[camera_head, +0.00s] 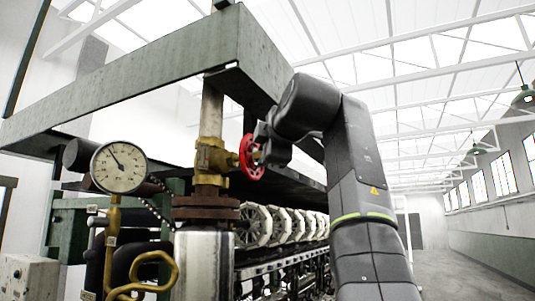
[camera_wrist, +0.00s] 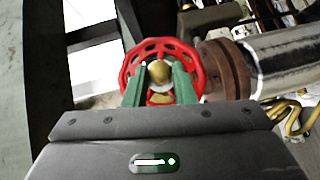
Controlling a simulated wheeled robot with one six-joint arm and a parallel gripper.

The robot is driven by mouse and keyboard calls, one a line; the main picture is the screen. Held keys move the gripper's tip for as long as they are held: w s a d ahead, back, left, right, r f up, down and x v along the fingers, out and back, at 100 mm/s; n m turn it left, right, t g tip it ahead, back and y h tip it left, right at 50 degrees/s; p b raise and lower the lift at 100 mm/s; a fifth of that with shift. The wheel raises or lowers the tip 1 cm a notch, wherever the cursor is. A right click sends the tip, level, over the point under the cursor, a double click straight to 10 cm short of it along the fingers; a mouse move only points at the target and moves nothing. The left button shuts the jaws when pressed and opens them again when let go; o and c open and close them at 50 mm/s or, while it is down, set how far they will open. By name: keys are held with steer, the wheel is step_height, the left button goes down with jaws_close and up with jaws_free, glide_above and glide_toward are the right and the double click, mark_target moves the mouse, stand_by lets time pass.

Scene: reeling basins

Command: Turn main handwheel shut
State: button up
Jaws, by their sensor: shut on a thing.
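The main handwheel is a red spoked wheel (camera_head: 252,158) on a brass valve (camera_head: 212,157), set in the vertical pipe. In the wrist view the red handwheel (camera_wrist: 134,62) faces me, with a round brass hub (camera_wrist: 159,71) at its middle. My gripper (camera_head: 262,140) is at the wheel from the right. In the wrist view the two green fingers of my gripper (camera_wrist: 160,82) reach to the wheel's middle, one on each side of the hub, and are shut on the handwheel. The exact contact is partly hidden behind the fingers.
A round pressure gauge (camera_head: 119,167) is left of the valve. A rusty flange (camera_head: 205,212) and a pale pipe (camera_head: 203,260) are below it. A green beam (camera_head: 130,85) runs overhead. White reels (camera_head: 262,224) line the machine behind. Open floor (camera_head: 465,275) lies at the right.

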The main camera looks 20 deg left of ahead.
stand_by(0.8)
steer(key=o, duration=1)
steer(key=v, duration=1.3)
steer(key=shift+s+d+r, duration=0.2)
steer(key=shift+r, duration=0.1)
